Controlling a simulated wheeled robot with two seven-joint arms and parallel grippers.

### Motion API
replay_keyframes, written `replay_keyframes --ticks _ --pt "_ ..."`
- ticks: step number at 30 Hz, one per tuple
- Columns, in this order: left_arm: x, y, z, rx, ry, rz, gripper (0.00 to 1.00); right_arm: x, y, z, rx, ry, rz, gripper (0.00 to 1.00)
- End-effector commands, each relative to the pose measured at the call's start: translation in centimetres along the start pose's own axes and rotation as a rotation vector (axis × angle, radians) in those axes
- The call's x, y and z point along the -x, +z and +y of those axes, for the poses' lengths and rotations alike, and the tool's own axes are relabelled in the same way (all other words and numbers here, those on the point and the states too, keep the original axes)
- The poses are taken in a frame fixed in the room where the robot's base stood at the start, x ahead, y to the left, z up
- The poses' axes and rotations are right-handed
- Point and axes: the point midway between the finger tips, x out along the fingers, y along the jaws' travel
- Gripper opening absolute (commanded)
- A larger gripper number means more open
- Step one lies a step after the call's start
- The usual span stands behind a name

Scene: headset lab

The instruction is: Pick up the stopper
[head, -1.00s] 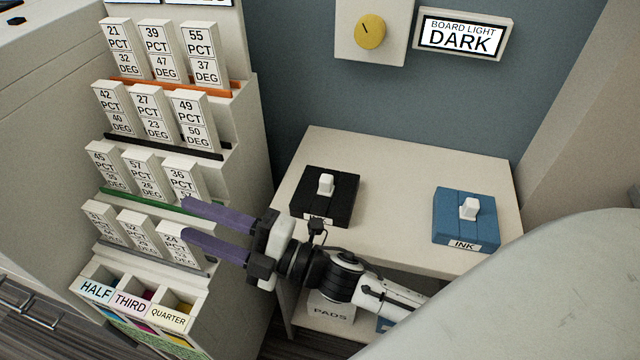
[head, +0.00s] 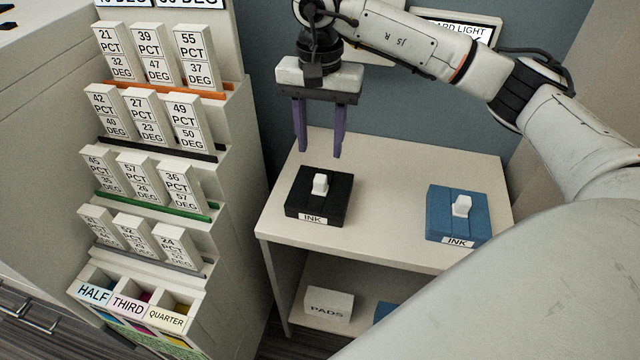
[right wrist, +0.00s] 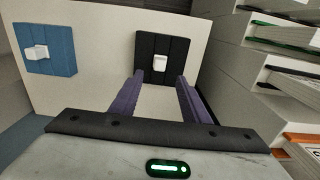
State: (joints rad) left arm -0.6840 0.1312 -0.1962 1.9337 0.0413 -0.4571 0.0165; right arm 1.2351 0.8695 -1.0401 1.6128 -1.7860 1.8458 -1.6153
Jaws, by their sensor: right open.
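A white stopper (head: 320,184) stands up from the middle of the black ink box (head: 304,206) on the left part of the table. It also shows in the right wrist view (right wrist: 159,63). A second white stopper (head: 462,205) stands on the blue ink box (head: 445,222) at the right, and it shows at the left of the right wrist view (right wrist: 36,53). My right gripper (head: 319,155) is open and empty above the black box, its purple fingers pointing down and apart from the stopper. My left gripper is in neither view.
The white table (head: 400,170) is bare between and behind the boxes. A rack (head: 235,130) with several rows of number cards stands close at the left. A white PADS box (head: 328,305) is on the lower shelf. The wall is behind the table.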

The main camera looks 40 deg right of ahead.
Motion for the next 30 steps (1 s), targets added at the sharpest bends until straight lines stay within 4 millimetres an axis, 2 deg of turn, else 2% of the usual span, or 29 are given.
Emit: replay_keyframes --ticks 3,11,21,29,30 --pt "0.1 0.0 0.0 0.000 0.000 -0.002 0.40 -2.1 0.1 0.1 0.000 0.004 -0.003 0.42" --pt "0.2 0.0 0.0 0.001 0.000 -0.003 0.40 -4.4 0.0 0.0 -0.001 0.001 -0.004 0.42" --pt "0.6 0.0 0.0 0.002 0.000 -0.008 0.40 -8.8 -0.3 0.1 0.000 0.000 -0.005 0.42" --pt "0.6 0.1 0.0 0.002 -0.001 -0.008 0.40 -9.2 -0.4 0.1 0.000 -0.002 -0.004 0.42" --pt "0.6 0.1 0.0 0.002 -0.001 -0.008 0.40 -9.2 -0.4 0.1 0.000 -0.002 -0.004 0.39"
